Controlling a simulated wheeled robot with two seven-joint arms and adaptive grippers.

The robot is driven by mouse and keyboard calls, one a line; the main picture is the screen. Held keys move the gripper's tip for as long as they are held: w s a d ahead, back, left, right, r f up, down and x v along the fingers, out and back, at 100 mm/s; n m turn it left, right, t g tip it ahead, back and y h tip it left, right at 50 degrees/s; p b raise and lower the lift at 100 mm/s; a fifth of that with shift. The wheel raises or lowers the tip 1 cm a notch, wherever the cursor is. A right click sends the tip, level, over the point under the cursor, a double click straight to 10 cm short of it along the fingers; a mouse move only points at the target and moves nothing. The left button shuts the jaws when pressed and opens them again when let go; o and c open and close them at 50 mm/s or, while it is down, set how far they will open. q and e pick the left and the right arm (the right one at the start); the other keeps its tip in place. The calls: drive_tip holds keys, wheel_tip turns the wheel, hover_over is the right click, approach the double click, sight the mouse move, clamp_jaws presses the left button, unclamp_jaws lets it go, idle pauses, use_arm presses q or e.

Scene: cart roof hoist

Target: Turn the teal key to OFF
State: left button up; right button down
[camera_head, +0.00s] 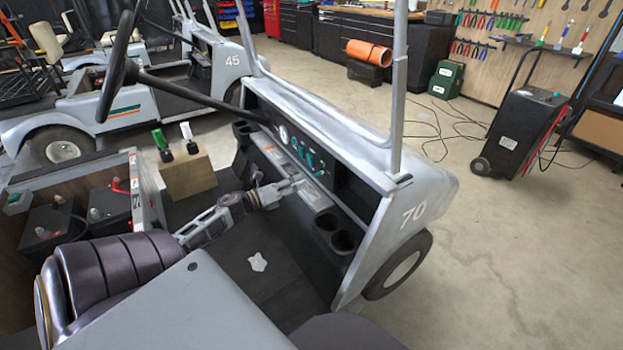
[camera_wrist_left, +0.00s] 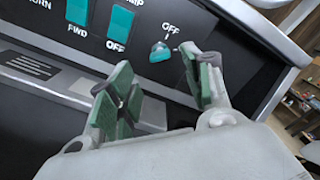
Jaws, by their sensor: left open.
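My right gripper is not in view.
Teal rocker switches (camera_wrist_left: 120,22) marked FWD and OFF are left of the key. A grey ledge (camera_wrist_left: 60,85) runs below the panel. In the head view, the steering wheel (camera_head: 118,65) and its column are left of the dash, and cup holders (camera_head: 343,240) lie to the right.

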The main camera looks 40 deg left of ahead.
sight(314, 176)
use_arm(q)
drive_tip(key=shift+b+x, duration=0.5)
drive_tip(key=shift+x, duration=2.3)
drive_tip(key=shift+w+d, duration=0.1)
drive_tip(key=shift+w, duration=0.3)
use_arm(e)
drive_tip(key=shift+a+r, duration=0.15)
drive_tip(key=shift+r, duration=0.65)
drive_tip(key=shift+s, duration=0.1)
use_arm(q)
drive_tip(key=c, duration=0.8)
drive_tip(key=shift+c, duration=1)
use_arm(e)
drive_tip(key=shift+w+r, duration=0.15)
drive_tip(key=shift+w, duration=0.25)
